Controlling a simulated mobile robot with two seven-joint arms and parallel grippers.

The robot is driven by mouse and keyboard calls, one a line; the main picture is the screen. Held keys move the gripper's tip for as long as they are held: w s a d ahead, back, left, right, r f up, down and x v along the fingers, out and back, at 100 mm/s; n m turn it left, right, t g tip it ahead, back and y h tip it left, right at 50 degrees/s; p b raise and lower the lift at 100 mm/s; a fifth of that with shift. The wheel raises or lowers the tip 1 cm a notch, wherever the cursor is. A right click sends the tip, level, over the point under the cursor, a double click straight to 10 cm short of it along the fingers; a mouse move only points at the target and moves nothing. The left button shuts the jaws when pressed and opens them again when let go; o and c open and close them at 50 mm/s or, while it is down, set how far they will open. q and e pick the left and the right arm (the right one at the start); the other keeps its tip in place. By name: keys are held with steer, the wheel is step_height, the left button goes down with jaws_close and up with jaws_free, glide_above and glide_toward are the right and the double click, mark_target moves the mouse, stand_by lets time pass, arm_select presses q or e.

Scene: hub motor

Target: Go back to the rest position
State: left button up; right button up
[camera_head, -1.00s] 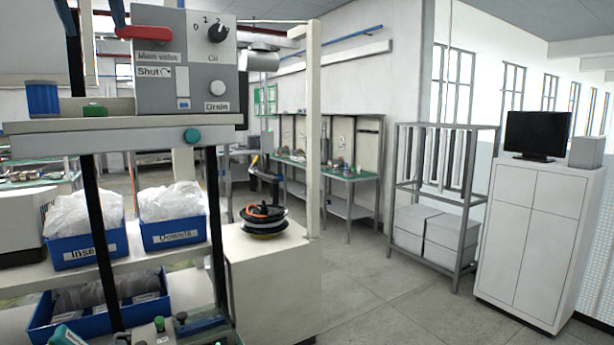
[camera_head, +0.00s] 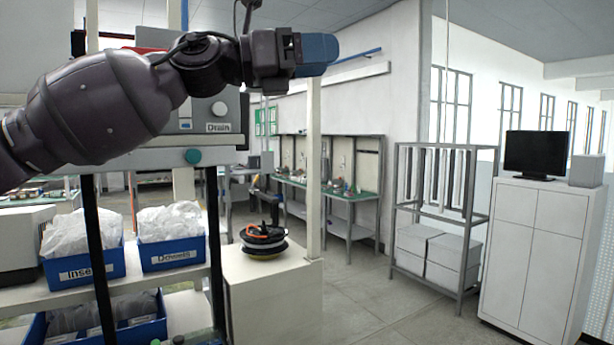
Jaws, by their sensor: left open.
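My left arm comes in from the left across the upper part of the head view, close to the camera. My left gripper (camera_head: 314,55) is at its end, upper middle, pointing right, with a blue part at its tip. I see nothing held in it. The arm hides most of the grey control box (camera_head: 222,113), leaving its Drain label and white knob in sight. My right gripper is not in view.
Blue bins (camera_head: 172,253) with bagged parts stand on the shelf at left. A hub motor with an orange cable (camera_head: 263,240) sits on a white cabinet (camera_head: 270,290).

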arm_select(q)
steer(key=w+a+f+n+t, duration=0.2)
steer(key=w+f+n+t, duration=0.25)
steer(key=f+n, duration=0.6)
steer(key=w+a+f+n+t, duration=0.3)
steer(key=f+n+t, duration=0.3)
steer(key=f+n, duration=0.45)
steer(key=s+a+f+n+t+y+b, duration=0.15)
steer(key=a+f+n+y, duration=0.35)
steer(key=f+n, duration=0.5)
steer(key=a+f+n+t+y, duration=0.4)
steer(key=f+n, duration=0.4)
steer(key=f, duration=0.5)
steer(key=s+a+f+n+g+y, duration=0.2)
steer(key=s+a+f+n+y, duration=0.3)
steer(key=f, duration=0.6)
steer(key=s+a+f+n+g+y, duration=0.1)
steer(key=s+a+f+n+y, duration=0.15)
steer(key=s+a+f, duration=0.6)
steer(key=s+a+f+n+g+y, duration=0.1)
steer(key=s+f+n+g, duration=0.3)
steer(key=s+f, duration=1.3)
step_height(320, 180, down, 2)
steer(key=shift+s+a+g+y+b, duration=0.3)
steer(key=shift+s+g+y+b, duration=0.15)
steer(key=shift+y, duration=0.4)
